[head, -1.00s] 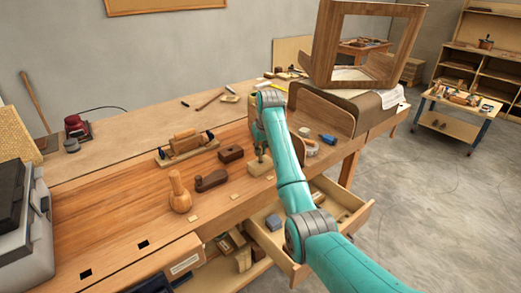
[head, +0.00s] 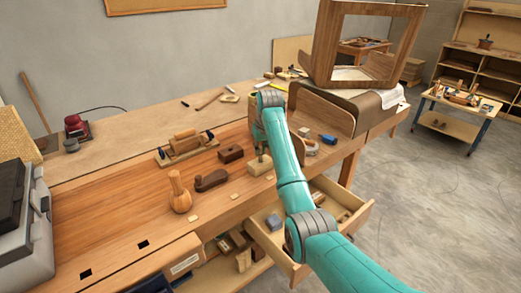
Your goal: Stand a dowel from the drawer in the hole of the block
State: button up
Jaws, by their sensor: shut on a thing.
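My gripper (head: 262,151) points down just above the block, partly hidden by my own arm. It is shut on a dowel, which is too small and too covered to make out clearly. I cannot tell whether the dowel's lower end is in the hole. The drawer (head: 360,218) stands open below the bench top, with several small things in it, and my arm crosses in front of it.
A dark wooden block (head: 230,154), a dark wooden plane (head: 211,180) and a wooden mallet (head: 180,192) stand left of the block. A bent wooden panel (head: 326,112) and a blue-handled tool (head: 328,139) are to the right.

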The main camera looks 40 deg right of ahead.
jog(key=shift+f, duration=0.9)
dwell(0.8)
jog(key=o, duration=1.2)
jog(key=shift+r, duration=4)
